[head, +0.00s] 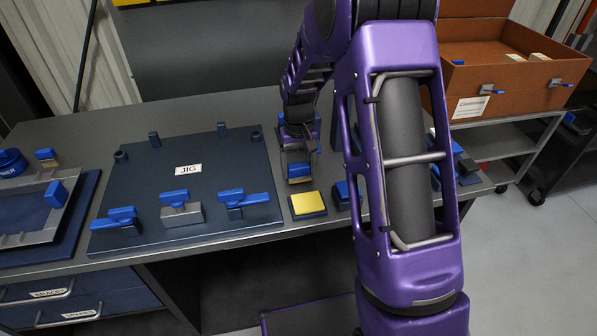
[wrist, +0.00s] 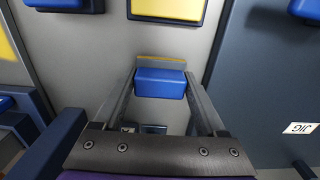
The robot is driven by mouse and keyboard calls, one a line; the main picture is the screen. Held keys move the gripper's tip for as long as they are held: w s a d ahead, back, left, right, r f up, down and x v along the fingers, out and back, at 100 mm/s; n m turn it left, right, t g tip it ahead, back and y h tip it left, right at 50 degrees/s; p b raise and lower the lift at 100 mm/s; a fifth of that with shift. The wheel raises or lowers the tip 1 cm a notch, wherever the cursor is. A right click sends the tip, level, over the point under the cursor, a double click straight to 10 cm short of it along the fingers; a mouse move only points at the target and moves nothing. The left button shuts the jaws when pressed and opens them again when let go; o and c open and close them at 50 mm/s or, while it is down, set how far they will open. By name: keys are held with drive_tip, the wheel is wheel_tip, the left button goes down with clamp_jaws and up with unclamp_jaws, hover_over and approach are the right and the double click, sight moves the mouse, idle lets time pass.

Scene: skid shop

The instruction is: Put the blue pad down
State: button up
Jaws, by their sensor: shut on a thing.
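My gripper (head: 298,168) is over the bench, just right of the jig plate. In the wrist view (wrist: 160,90) its two fingers close on the sides of the blue pad (wrist: 160,83), a small blue block with a yellowish strip along one edge. In the head view the blue pad (head: 298,170) shows low between the fingers, with the strip below it. I cannot tell whether its underside touches the bench. The yellow-topped pad (head: 308,204) lies on the bench just in front of it, and it also shows in the wrist view (wrist: 168,8), apart from the held pad.
The dark jig plate (head: 190,225) with blue-handled clamps lies to the left. Further blue blocks (head: 342,192) sit right of the yellow pad, partly behind my arm. A brown crate (head: 500,60) stands on a shelf at the right. Bare bench (wrist: 115,50) shows around the held pad.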

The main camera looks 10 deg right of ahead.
sight(299, 165)
drive_tip(key=shift+f, duration=0.5)
drive_tip(key=shift+f, duration=0.2)
drive_tip(key=o, duration=1.5)
drive_tip(key=shift+o, duration=0.2)
drive_tip(key=shift+r, duration=0.15)
wheel_tip(299, 165, up, 12)
drive_tip(key=p, duration=0.1)
drive_tip(key=shift+p, duration=0.35)
drive_tip(key=shift+r, duration=0.1)
